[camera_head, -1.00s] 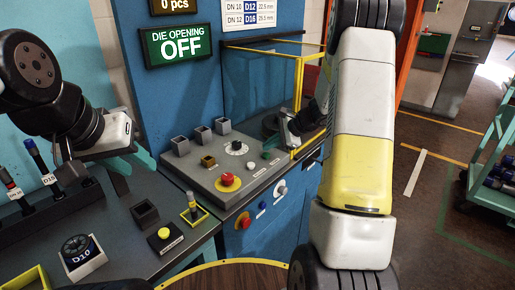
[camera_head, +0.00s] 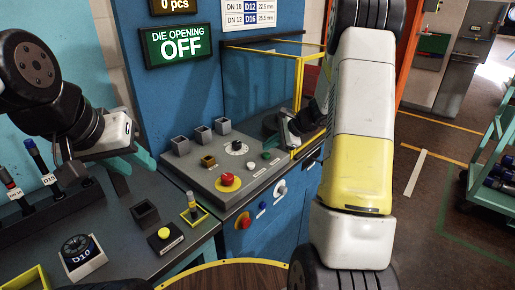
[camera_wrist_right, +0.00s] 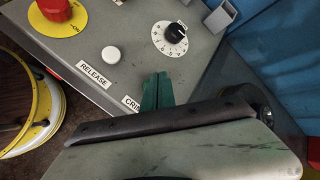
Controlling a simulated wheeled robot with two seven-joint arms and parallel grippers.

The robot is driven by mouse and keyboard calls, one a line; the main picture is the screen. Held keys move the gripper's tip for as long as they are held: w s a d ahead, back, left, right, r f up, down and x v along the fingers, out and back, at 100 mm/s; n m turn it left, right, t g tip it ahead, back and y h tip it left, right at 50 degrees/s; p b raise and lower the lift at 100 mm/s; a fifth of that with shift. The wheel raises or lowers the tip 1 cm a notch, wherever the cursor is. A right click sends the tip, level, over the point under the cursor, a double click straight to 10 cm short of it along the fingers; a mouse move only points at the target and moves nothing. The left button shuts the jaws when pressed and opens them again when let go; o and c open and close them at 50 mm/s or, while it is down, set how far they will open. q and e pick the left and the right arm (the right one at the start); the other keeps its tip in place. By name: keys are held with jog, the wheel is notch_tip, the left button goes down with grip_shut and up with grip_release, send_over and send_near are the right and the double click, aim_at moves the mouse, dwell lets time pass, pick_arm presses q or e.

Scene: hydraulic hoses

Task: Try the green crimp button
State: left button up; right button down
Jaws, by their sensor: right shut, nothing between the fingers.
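The green crimp button (camera_head: 266,156) sits on the sloped grey control panel (camera_head: 215,184), right of the white release button (camera_head: 250,165). My right gripper (camera_head: 271,142) is over the panel's right end, close to the green button. In the right wrist view its teal fingers (camera_wrist_right: 157,91) are shut together, empty, beside the partly covered "CRI…" label (camera_wrist_right: 130,103). The green button cannot be made out there; the fingers and gripper body cover that spot. Whether they touch it cannot be told. My left gripper (camera_head: 105,170) appears open and empty above the left bench.
A red emergency stop (camera_head: 227,179) and a black dial (camera_head: 237,146) share the panel, with several square holders behind. A yellow-framed guard (camera_head: 297,90) stands behind my right gripper. The sign (camera_head: 178,45) reads "DIE OPENING OFF". Dies and marked tools are on the left bench.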

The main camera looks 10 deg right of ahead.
aim_at(269, 155)
jog(key=shift+f, duration=0.1)
jog(key=shift+f, duration=0.3)
jog(key=shift+f, duration=0.5)
dwell(0.6)
dwell(0.3)
jog(key=shift+r, duration=0.9)
jog(key=shift+r, duration=2.5)
